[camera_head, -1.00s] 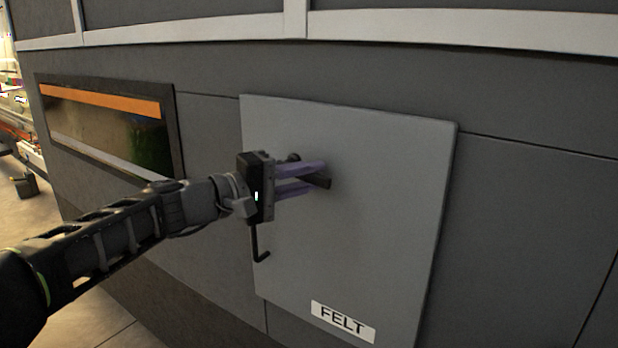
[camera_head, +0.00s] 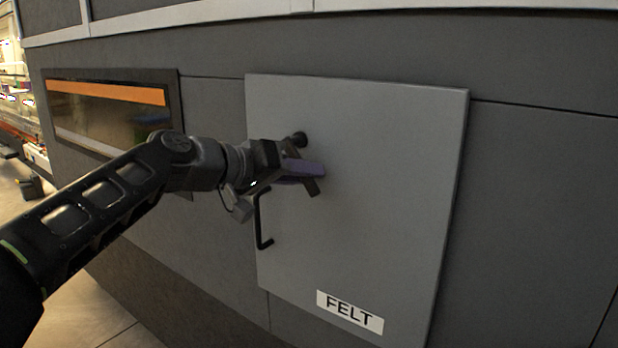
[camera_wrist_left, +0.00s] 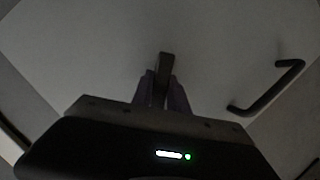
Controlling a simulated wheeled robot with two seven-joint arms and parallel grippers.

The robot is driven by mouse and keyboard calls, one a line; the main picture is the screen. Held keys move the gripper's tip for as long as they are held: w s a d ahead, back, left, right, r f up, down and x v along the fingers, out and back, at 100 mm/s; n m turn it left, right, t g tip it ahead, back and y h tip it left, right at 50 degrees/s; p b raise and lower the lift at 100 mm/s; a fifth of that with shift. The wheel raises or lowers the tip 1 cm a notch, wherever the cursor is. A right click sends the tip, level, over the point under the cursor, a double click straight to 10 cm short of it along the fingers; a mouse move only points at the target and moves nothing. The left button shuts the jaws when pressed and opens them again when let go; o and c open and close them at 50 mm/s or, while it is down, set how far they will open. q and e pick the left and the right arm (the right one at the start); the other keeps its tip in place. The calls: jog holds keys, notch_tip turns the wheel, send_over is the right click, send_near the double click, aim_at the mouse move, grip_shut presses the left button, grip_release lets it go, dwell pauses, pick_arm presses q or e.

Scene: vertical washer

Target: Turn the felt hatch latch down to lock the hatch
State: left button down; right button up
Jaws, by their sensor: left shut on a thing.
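The grey felt hatch (camera_head: 400,200) is closed flat in the dark machine wall and carries a FELT label (camera_head: 349,311). Its dark latch has a round pivot (camera_head: 299,138) near the upper left of the hatch, and the lever's tip (camera_head: 314,187) shows below and slightly right of it. My left gripper (camera_head: 308,171) is shut on the lever with its purple fingers and hides its middle part. In the left wrist view the dark latch lever (camera_wrist_left: 166,66) stands between the two purple fingers (camera_wrist_left: 162,90). My right gripper is not in view.
A black bent handle (camera_head: 260,225) sticks out at the hatch's left edge, just below my left gripper; the left wrist view shows it too (camera_wrist_left: 268,90). A recessed window with an orange strip (camera_head: 110,92) is in the wall to the left. The hatch's right side is clear.

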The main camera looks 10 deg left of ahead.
pick_arm(q)
jog(key=shift+w+a+f+m+t+y+b, duration=0.2)
jog(key=shift+a+m+y+b, duration=0.3)
jog(key=shift+m, duration=0.35)
jog(key=shift+w+a+f+m+t+y+b, duration=0.1)
jog(key=shift+w+a+f+m+y+b, duration=0.2)
jog(key=shift+a+m+y, duration=0.5)
jog(key=shift+w+a+f+m+t+y+b, duration=0.15)
jog(key=shift+a+m+y+b, duration=0.25)
jog(key=shift+m, duration=0.55)
jog(key=c, duration=1.3)
grip_release()
jog(key=shift+b+v, duration=0.5)
jog(key=shift+v, duration=3.35)
